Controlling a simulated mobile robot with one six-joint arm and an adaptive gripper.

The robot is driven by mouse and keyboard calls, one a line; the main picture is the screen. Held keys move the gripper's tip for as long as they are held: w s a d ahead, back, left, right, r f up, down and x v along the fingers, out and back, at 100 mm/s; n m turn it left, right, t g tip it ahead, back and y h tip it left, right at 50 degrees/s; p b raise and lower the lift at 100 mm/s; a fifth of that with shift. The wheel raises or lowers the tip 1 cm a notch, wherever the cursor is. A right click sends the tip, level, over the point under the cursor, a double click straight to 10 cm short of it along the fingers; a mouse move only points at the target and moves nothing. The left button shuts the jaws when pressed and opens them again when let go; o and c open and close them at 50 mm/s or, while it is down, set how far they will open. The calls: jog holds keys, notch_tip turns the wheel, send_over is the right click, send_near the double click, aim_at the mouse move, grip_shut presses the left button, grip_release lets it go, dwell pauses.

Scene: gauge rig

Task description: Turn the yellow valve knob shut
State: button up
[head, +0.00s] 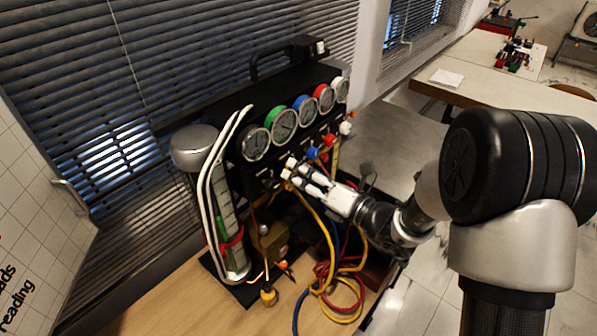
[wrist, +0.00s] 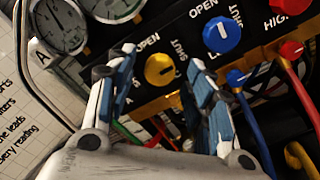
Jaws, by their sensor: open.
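The yellow valve knob (wrist: 160,70) shows in the wrist view on the rig's black front panel, with OPEN printed at its upper left and SHUT at its upper right. It carries a dark mark; its exact direction is hard to read. My gripper (wrist: 161,66) is open, one finger to each side of the knob in the picture. I cannot tell whether the pads touch it. In the head view my gripper (head: 289,169) reaches the panel from the right, and the yellow knob is not clearly visible there.
A blue knob (wrist: 222,35) sits just right of my right finger, with a red knob (wrist: 291,49) beyond. Several gauges (head: 284,123) line the panel above. Coloured hoses (head: 335,285) hang below. A metal cylinder (head: 195,147) with pale tubes stands left.

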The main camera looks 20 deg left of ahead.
jog(key=v, duration=1)
jog(key=shift+s+d, duration=0.2)
jog(key=shift+d, duration=0.15)
jog(key=s+n+g+h+b, duration=0.45)
jog(key=s+n+g, duration=0.35)
jog(key=s+n, duration=0.85)
jog(key=s+d+f+n+t+h+b, duration=0.1)
jog(key=s+d+f+n+h+b, duration=0.1)
jog(key=s+d+f+n+h, duration=0.4)
jog(key=d+r+n+t+h+b, duration=0.2)
jog(key=d+n+t+h, duration=0.3)
jog(key=d+n, duration=0.4)
jog(key=d+h, duration=0.1)
jog(key=d, duration=0.4)
jog(key=shift+d+r+b, duration=0.25)
jog(key=shift+b, duration=0.1)
